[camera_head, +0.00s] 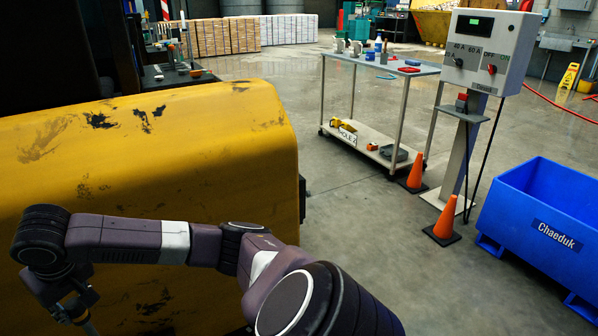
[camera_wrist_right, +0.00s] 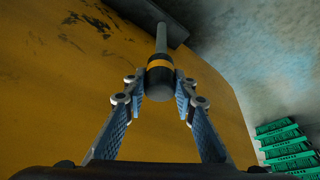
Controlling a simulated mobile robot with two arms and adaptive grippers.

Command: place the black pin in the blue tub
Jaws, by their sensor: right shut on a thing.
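My right gripper (camera_head: 76,310) is low at the left of the head view, in front of the yellow machine's side. In the right wrist view its two fingers (camera_wrist_right: 160,92) are shut on the black pin (camera_wrist_right: 160,88), a dark cylinder with an orange band. A grey rod (camera_wrist_right: 161,38) runs from it to a dark block at the top; I cannot tell whether they are joined. The blue tub (camera_head: 498,207), labelled Chaeduk, stands on the floor at the far right of the head view, well apart from the gripper. My left gripper is not in view.
The large yellow machine (camera_head: 190,125) fills the left. Two orange cones (camera_head: 443,219), a control post (camera_head: 488,60) with cables and a wheeled cart (camera_head: 378,62) stand near the tub. Open floor lies between machine and tub. Green crates (camera_wrist_right: 286,140) show in the wrist view.

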